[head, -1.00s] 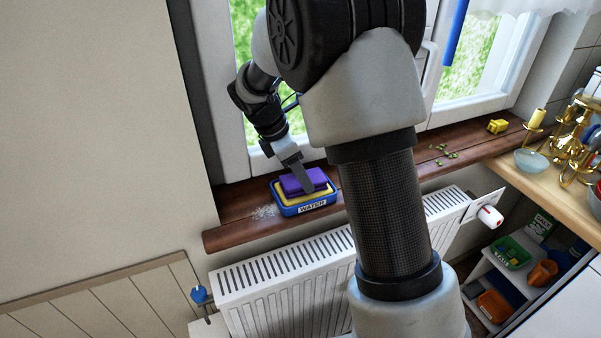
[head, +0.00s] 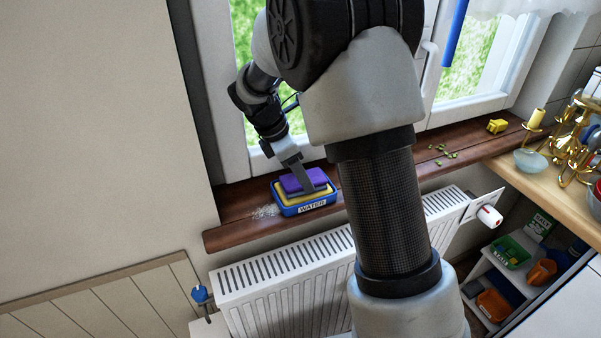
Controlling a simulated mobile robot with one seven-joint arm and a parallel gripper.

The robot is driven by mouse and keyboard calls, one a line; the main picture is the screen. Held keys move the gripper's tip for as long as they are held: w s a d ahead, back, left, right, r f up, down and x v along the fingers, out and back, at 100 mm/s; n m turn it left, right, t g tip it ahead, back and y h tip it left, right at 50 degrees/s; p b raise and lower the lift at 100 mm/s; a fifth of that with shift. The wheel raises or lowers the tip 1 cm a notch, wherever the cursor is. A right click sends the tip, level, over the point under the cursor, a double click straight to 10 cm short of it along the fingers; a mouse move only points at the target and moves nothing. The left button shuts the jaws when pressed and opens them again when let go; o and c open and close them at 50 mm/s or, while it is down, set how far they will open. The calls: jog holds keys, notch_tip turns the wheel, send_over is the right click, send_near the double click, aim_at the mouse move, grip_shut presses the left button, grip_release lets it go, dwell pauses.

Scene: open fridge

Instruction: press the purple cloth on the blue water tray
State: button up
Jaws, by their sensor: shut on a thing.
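The blue water tray (head: 306,208) sits on the brown windowsill and carries a label reading "WATER". A yellow layer (head: 290,199) shows inside its rim. The purple cloth (head: 296,182) is a folded block on top of the yellow layer, inside the tray. My gripper (head: 305,186) reaches down from the upper left and is shut on the purple cloth. The cloth appears to touch the yellow layer. The far finger and the far side of the cloth are mostly hidden.
White grains (head: 266,211) lie on the windowsill (head: 233,235) left of the tray. Green bits (head: 445,151) and a yellow object (head: 497,126) lie farther right. A radiator (head: 285,280) stands below the sill. The window frame (head: 236,160) is close behind the tray.

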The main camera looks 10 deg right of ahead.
dwell(0.3)
notch_tip(320, 180, up, 7)
jog(key=p, duration=0.6)
dwell(0.9)
